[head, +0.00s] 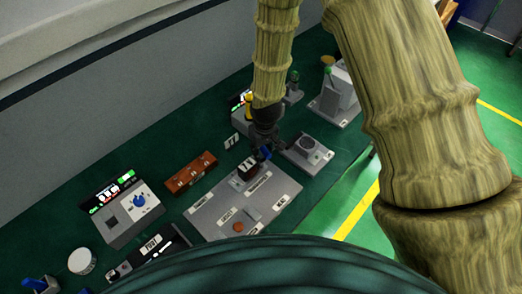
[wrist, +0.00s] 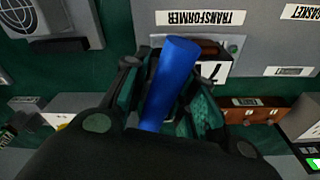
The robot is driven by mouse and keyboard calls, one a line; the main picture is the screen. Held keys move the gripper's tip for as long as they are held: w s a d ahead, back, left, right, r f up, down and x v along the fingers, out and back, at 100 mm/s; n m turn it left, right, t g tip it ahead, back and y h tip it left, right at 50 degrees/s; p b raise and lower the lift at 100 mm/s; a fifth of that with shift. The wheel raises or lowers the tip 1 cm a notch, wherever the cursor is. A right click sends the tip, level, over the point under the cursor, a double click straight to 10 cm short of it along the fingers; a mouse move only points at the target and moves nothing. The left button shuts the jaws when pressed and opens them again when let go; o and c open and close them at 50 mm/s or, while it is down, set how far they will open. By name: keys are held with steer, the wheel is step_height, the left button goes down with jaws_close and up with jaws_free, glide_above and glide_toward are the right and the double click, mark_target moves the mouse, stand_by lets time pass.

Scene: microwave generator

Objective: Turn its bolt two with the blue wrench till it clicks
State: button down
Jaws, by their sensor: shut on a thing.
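My gripper (head: 259,150) is over the back edge of the grey labelled board (head: 212,212) in the head view. In the wrist view its fingers (wrist: 167,98) are closed around the blue wrench (wrist: 173,75), which shows as a thick blue shaft. Only a bit of blue wrench (head: 266,153) shows in the head view. Beyond the shaft is a dark brown part with a white numbered tag (wrist: 216,72), beside the TRANSFORMER label (wrist: 200,17). The wrench's working end and bolt two are hidden, so I cannot tell whether they touch.
A brown box (head: 190,172) stands left of the board. A console with a blue knob (head: 138,202) is further left. A grey unit with a round fan (head: 307,146) is close on the gripper's right. A white round container (head: 82,261) stands at the lower left.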

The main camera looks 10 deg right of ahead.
steer(key=shift+m, duration=0.4)
steer(key=m, duration=0.4)
steer(key=shift+a+h, duration=0.1)
steer(key=shift+h, duration=0.2)
steer(key=n, duration=0.3)
steer(key=shift+r, duration=4.5)
